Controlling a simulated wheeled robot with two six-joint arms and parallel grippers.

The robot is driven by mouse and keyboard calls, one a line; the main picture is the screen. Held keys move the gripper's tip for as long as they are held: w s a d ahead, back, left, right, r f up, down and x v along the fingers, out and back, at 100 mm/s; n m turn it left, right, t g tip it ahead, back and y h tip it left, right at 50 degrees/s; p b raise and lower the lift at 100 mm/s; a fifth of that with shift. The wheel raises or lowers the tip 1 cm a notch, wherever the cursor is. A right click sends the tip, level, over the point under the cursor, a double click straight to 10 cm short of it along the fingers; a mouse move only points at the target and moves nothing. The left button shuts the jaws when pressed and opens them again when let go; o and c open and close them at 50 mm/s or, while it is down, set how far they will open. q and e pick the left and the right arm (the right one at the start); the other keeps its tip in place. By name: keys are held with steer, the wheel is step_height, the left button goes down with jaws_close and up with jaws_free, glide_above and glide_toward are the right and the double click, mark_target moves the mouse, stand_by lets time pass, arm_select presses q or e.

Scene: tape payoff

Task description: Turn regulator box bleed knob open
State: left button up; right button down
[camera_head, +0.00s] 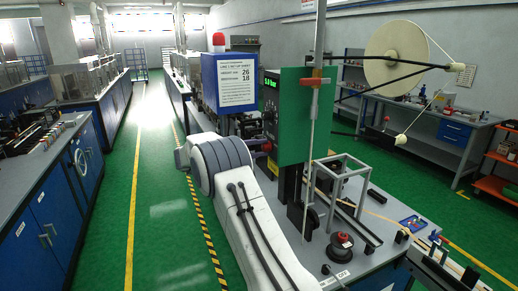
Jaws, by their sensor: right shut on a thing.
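The regulator box (271,96) is a dark box with a lit green display, partly covered by a green panel (292,120). A small red knob (267,147) shows low on its left side; I take it for the bleed knob. My right arm rises from the bottom middle, and its large grey joint hides part of the scene. My right gripper (259,144) is dark and small at the knob, shut on it. Its fingertips are mostly hidden, and the knob's angle is too small to read. My left gripper is not in view.
A blue box with a white set-up sheet (236,82) and a red lamp (218,40) stands behind my arm. A vertical rod with a red clamp (315,81) stands right of the box. A cream reel (396,58) hangs at right. The green aisle (160,190) at left is clear.

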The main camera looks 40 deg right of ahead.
steer(key=n+p, duration=0.2)
steer(key=n, duration=0.2)
steer(key=shift+r, duration=0.1)
steer(key=shift+w+n+p, duration=0.1)
steer(key=shift+n+p, duration=0.6)
steer(key=shift+n, duration=0.7)
steer(key=c, duration=0.5)
jaws_free()
steer(key=shift+g, duration=0.4)
steer(key=b+v, duration=0.4)
steer(key=v, duration=0.6)
steer(key=shift+a, duration=0.3)
steer(key=shift+r, duration=0.1)
